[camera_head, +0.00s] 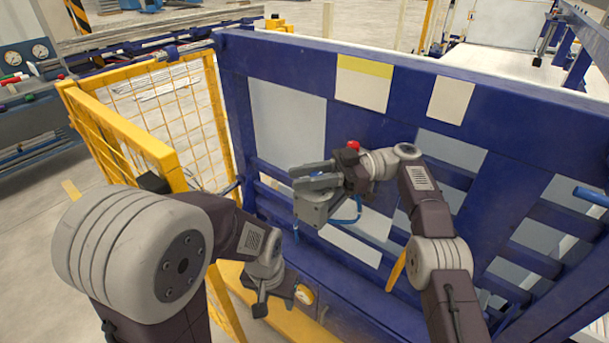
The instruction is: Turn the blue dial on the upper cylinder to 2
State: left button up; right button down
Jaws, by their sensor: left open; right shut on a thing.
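A grey block-like unit (313,207) with a blue hose sits in front of the blue frame, near the middle of the head view; I take it for the upper cylinder. My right gripper (314,178) reaches it from the right and is shut at its top. The blue dial and its numbers cannot be made out; the fingers cover that spot.
A large blue steel frame (470,140) with pale panels fills the right side. A yellow mesh fence (185,110) stands to the left. A yellow beam (285,318) runs along the bottom. A bench with gauges (38,51) is at far left.

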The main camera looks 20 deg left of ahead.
jog(key=c, duration=1.1)
grip_release()
jog(key=shift+a, duration=0.1)
